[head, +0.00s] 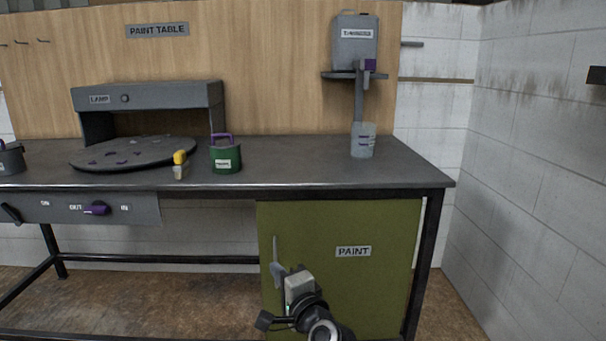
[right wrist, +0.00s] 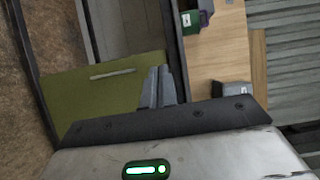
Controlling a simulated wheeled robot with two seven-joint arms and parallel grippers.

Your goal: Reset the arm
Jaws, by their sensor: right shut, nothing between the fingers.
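My right gripper (head: 277,272) is low in the head view, in front of the green cabinet door marked PAINT (head: 383,228). Its fingers are shut with nothing between them, and they appear just below the door's upright handle (head: 275,248). I cannot tell from the head view whether they touch the door. In the right wrist view the shut fingers (right wrist: 157,88) show against the green door (right wrist: 75,95), and the handle (right wrist: 112,73) is apart from them. My left gripper is not in view.
The dark table (head: 300,152) carries a green can (head: 226,158), a yellow-handled brush (head: 180,165), a round turntable (head: 130,153), and a clear measuring cup (head: 363,141). A grey thinners tank (head: 355,45) stands above on a shelf. A white wall (head: 530,150) is at the right.

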